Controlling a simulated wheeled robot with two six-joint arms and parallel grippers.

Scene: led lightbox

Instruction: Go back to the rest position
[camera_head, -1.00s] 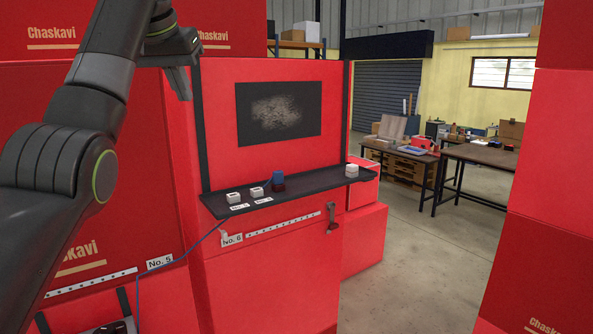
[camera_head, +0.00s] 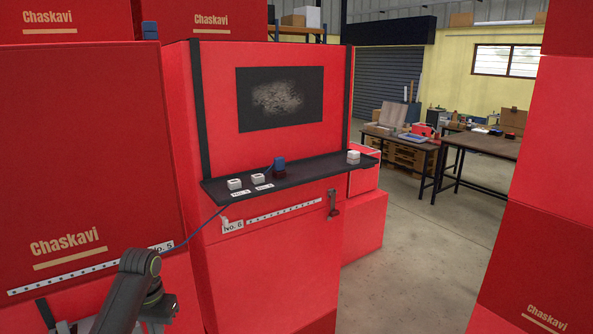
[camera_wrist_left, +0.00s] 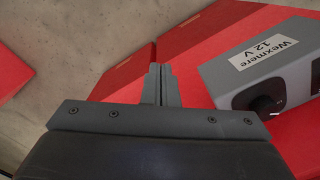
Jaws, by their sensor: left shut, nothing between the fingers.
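My left arm is low at the bottom left of the head view, with the left gripper (camera_head: 157,312) near the frame's bottom edge. In the left wrist view the left gripper (camera_wrist_left: 161,84) has its two fingers together, with nothing between them. They are beside a grey box (camera_wrist_left: 262,65) labelled "Wexmere 12 V" with a black knob, standing on a red surface. My right gripper is not in view.
A dark shelf (camera_head: 310,171) on the red cabinet bears white blocks (camera_head: 234,183) and a blue piece (camera_head: 279,164) on a dark red base. A blue cable (camera_head: 205,227) hangs down to the left. Floor (camera_head: 395,270) is clear at right.

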